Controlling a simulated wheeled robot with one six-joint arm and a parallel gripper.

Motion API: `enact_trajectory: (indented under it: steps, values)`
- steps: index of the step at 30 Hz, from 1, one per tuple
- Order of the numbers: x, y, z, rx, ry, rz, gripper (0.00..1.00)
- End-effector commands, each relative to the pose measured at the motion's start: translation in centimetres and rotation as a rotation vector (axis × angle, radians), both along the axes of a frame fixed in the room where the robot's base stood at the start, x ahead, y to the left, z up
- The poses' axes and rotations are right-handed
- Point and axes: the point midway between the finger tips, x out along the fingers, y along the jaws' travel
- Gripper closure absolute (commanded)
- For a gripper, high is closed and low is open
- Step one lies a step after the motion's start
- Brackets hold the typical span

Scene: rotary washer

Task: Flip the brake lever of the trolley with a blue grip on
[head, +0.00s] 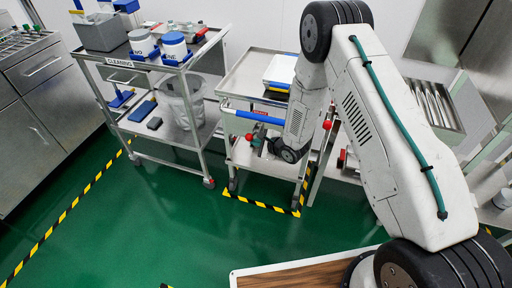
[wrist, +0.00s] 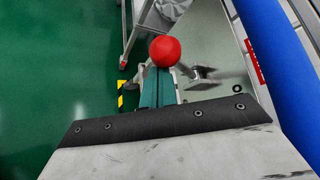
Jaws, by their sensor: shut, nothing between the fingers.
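The trolley with a blue grip (head: 257,117) stands in the middle of the head view. The blue grip also runs down the right side of the wrist view (wrist: 280,75). The brake lever's red ball knob (head: 249,137) is below the grip, and it shows in the wrist view (wrist: 165,50) just beyond my fingertips. A small metal bracket (wrist: 203,75) is on the panel right of it. My gripper (wrist: 158,72) has its teal fingers together and empty, pointing at the knob. In the head view my arm partly hides it. I cannot tell whether the fingers touch the knob.
A cleaning trolley (head: 135,65) with tubs stands to the left. Another red knob (head: 327,125) shows right of my wrist. Yellow-black tape (head: 262,205) marks the floor around the trolley. The green floor (head: 150,230) in front is clear. Steel cabinets (head: 40,100) stand at far left.

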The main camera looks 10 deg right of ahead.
Motion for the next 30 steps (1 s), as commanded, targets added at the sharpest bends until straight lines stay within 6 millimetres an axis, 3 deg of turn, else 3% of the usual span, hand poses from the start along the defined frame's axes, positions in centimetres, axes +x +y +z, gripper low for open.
enact_trajectory:
  steps: [30]
  values:
    - [0.4,-0.7,2.0,0.004,-0.01,-0.001,1.0]
